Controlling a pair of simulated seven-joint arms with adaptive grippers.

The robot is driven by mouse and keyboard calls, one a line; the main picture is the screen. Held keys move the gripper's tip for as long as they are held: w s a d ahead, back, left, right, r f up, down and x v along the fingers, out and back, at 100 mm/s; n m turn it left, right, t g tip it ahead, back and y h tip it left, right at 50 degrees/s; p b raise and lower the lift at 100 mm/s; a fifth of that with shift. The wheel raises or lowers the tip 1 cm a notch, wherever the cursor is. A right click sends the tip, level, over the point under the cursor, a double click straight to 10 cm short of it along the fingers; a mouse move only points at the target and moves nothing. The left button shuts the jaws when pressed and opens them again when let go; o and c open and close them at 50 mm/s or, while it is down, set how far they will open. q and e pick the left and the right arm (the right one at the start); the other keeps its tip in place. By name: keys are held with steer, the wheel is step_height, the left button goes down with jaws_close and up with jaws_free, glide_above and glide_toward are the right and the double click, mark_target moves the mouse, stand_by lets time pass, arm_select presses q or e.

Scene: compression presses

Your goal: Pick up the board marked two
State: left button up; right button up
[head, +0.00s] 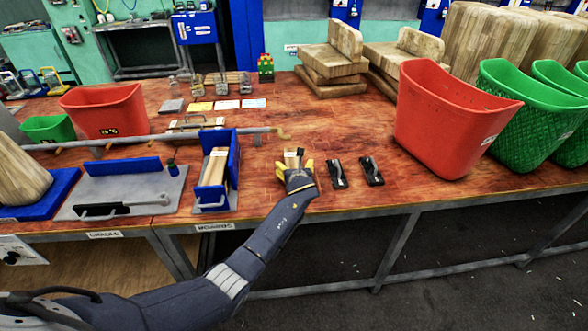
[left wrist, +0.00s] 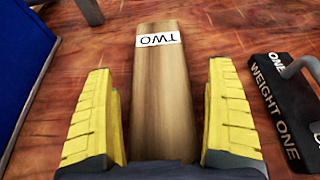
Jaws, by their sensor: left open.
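The board marked TWO (left wrist: 164,85) is a light wooden plank with a white label. In the left wrist view it lies between the yellow fingers of my left gripper (left wrist: 165,120), with a gap on each side. The label reads upside down there. In the head view my left gripper (head: 294,172) is low over the front of the table, and the board (head: 291,158) shows just beyond it, partly hidden by the fingers. My left gripper is open. My right gripper is not in view.
A black weight marked WEIGHT ONE (left wrist: 278,105) is close on the right; another black weight (head: 371,171) stands beyond it. A blue holder (head: 212,197) with boards stands left. A red bin (head: 447,120) is farther right. The table (head: 340,115) behind is mostly clear.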

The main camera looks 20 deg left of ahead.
arm_select(q)
steer(key=shift+w, duration=0.15)
steer(key=c, duration=1.5)
